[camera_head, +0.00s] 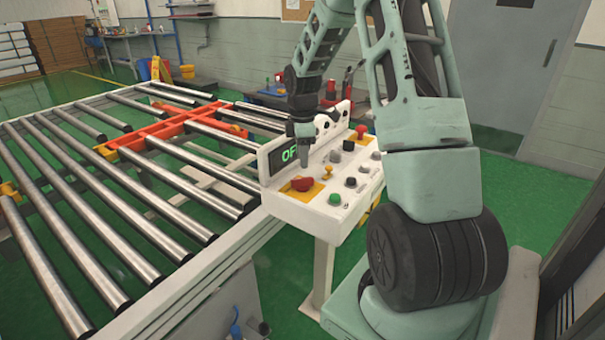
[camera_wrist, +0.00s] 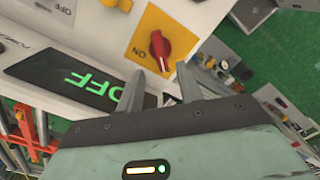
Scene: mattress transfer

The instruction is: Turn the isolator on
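The isolator is a red rotary knob (camera_head: 302,184) on a yellow plate, at the front left of the white control panel (camera_head: 290,209). In the wrist view the red knob (camera_wrist: 157,47) and its "ON" label show just beyond my fingertips. A display on the panel (camera_wrist: 62,78) reads "OFF" in green. My gripper (camera_head: 304,160) points down above the knob, close to the display. In the wrist view my gripper (camera_wrist: 161,70) is open, its two fingers apart with nothing between them. The knob's lower end lines up with the gap; I cannot tell whether they touch.
The panel also carries a green button (camera_head: 335,199), a small yellow knob (camera_head: 327,172), black knobs and a red button (camera_head: 361,131). A roller conveyor (camera_head: 130,200) with an orange-red frame lies left of the panel. A grey door (camera_head: 510,70) stands behind at right.

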